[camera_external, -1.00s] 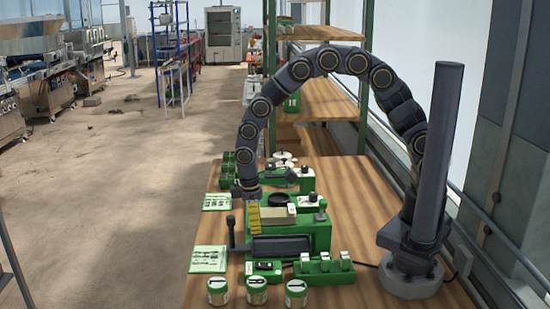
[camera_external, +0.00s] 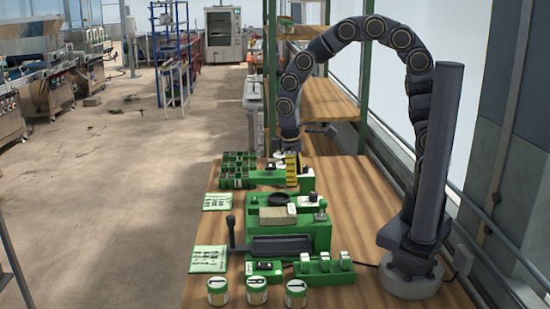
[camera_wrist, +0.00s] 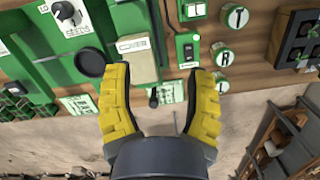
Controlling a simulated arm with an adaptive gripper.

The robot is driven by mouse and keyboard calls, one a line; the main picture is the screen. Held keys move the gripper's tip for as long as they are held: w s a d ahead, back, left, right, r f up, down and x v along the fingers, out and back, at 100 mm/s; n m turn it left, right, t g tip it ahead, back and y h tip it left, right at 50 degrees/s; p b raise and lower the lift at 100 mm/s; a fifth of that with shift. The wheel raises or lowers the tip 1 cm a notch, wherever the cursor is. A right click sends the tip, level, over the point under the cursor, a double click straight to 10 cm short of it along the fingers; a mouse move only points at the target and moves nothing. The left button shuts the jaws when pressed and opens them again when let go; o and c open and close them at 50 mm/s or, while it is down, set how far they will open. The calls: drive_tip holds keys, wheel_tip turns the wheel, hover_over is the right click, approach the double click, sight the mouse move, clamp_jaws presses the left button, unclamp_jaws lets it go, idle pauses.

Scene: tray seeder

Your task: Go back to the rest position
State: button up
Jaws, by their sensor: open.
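My gripper (camera_external: 292,168) has yellow fingers and hangs from the arched arm over the rear green device in the external view. In the wrist view the yellow fingers of my gripper (camera_wrist: 165,80) are spread apart with nothing between them. The green seeder (camera_external: 316,233) stands on the wooden bench in front of the gripper, with a beige block (camera_external: 277,216) and a black round dish (camera_external: 282,199) on top. The block (camera_wrist: 138,60) and the dish (camera_wrist: 90,64) also show in the wrist view.
Several jars, one of them the middle jar (camera_external: 257,291), line the bench's front edge. A green switch box (camera_external: 324,268) sits behind them. Green trays (camera_external: 237,172) and printed cards (camera_external: 208,259) lie along the left. Bare wood (camera_external: 365,215) lies right of the seeder.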

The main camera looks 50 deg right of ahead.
drive_tip(key=s+d+r+m, duration=0.3)
drive_tip(key=s+d, duration=0.3)
drive_tip(key=s, duration=0.2)
drive_tip(key=s+d+r+m, duration=0.2)
drive_tip(key=s+d+r, duration=0.1)
drive_tip(key=s+d, duration=0.4)
drive_tip(key=shift+s+r+m+g+y, duration=0.3)
drive_tip(key=shift+s+r+m, duration=0.1)
drive_tip(key=shift+s, duration=0.4)
